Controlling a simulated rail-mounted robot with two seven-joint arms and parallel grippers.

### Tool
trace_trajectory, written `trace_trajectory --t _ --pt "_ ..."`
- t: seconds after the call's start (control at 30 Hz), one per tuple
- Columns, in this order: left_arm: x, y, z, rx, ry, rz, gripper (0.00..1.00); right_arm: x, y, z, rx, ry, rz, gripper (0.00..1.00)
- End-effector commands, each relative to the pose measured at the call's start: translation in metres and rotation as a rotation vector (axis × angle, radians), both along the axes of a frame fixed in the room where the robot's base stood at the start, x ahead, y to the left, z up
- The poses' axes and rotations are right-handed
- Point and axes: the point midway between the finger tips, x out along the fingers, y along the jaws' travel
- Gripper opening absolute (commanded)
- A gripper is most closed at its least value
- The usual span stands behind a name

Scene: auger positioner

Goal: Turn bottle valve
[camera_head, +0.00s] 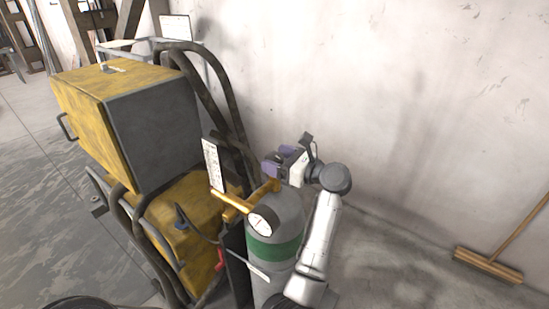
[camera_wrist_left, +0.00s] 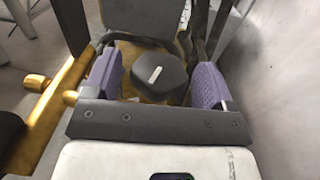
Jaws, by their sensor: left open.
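The grey gas bottle (camera_head: 278,275) with a green band stands upright beside the yellow machine. A brass regulator (camera_head: 237,201) with a round gauge (camera_head: 262,222) sits at its top; brass parts also show at the left of the wrist view (camera_wrist_left: 62,98). My left gripper (camera_head: 283,164) is at the bottle's top, with purple finger pads. In the wrist view, the left gripper (camera_wrist_left: 158,82) is open. A dark rounded knob (camera_wrist_left: 155,75), which looks like the bottle valve, lies between the two fingers with gaps at its sides. My right gripper is not in view.
A yellow and dark grey machine (camera_head: 120,120) with a tube frame stands to the left, close to the bottle. A white panel (camera_head: 213,165) stands just left of the regulator. A pale wall (camera_head: 420,90) is behind.

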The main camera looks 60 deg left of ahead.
Motion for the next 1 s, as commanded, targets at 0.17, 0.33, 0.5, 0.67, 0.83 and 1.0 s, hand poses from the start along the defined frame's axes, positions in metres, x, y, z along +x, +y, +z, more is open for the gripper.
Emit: trace_trajectory --t 0.17,0.33,0.5,0.67,0.83,1.0 --pt "-0.0046 0.0081 0.0003 0.001 -0.002 0.001 0.78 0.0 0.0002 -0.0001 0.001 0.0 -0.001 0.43" --pt "-0.0055 0.0097 0.0004 0.001 -0.002 0.0 0.78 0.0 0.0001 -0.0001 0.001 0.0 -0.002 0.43" --pt "-0.0053 0.0095 0.0003 0.0 -0.001 0.0 0.78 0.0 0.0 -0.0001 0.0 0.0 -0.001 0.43" --pt "-0.0052 0.0094 0.0002 0.0 -0.001 0.0 0.62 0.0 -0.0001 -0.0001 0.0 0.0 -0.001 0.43" --pt "-0.0052 0.0094 0.0002 0.0 -0.001 0.0 0.46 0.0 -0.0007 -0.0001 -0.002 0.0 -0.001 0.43" --pt "-0.0051 0.0093 0.0001 0.0 -0.001 0.0 0.31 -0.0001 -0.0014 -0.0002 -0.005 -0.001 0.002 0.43"
